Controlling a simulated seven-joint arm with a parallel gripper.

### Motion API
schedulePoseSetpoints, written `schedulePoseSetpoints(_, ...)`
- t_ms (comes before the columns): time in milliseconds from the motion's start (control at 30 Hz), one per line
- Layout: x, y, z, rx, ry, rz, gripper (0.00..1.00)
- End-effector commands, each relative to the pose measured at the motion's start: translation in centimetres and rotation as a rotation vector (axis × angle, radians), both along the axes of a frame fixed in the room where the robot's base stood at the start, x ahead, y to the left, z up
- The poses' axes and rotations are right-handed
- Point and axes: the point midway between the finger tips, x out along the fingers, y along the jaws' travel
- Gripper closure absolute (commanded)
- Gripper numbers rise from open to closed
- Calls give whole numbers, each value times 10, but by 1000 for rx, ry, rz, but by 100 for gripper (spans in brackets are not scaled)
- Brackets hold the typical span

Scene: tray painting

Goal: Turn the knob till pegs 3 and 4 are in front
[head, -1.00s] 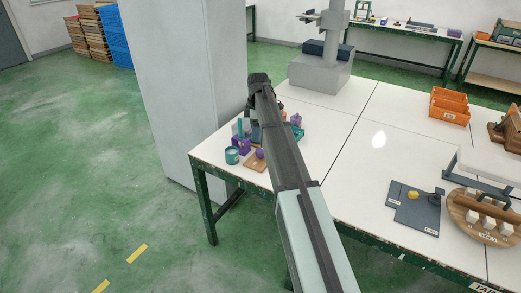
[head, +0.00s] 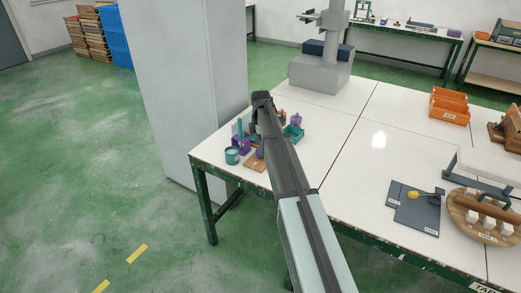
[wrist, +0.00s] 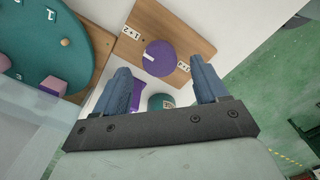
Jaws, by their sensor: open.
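The purple round knob (wrist: 160,58) sits on a wooden board (wrist: 176,24) in the wrist view, with a white mark on its left edge. One white label (wrist: 131,32) lies on the board at the upper left, another (wrist: 184,66) at the right; their print is too small to read surely. In the head view the board (head: 254,164) is partly behind my arm.
A teal pot (head: 232,155) and a purple block (head: 240,144) stand close to the board. The table's left edge and a tall grey cabinet (head: 190,80) are near. The table's middle is clear.

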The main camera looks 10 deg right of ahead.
Motion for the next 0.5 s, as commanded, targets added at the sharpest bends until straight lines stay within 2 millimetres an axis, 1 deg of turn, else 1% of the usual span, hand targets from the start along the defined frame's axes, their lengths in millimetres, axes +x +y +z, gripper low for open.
schedulePoseSetpoints(33,0,0,-8,0,0,0,27)
schedulePoseSetpoints(100,0,0,-16,0,0,0,27)
schedulePoseSetpoints(200,0,0,-24,1,0,0,27)
schedulePoseSetpoints(333,0,0,-30,1,-1,0,27)
schedulePoseSetpoints(500,0,0,-32,0,-2,0,27)
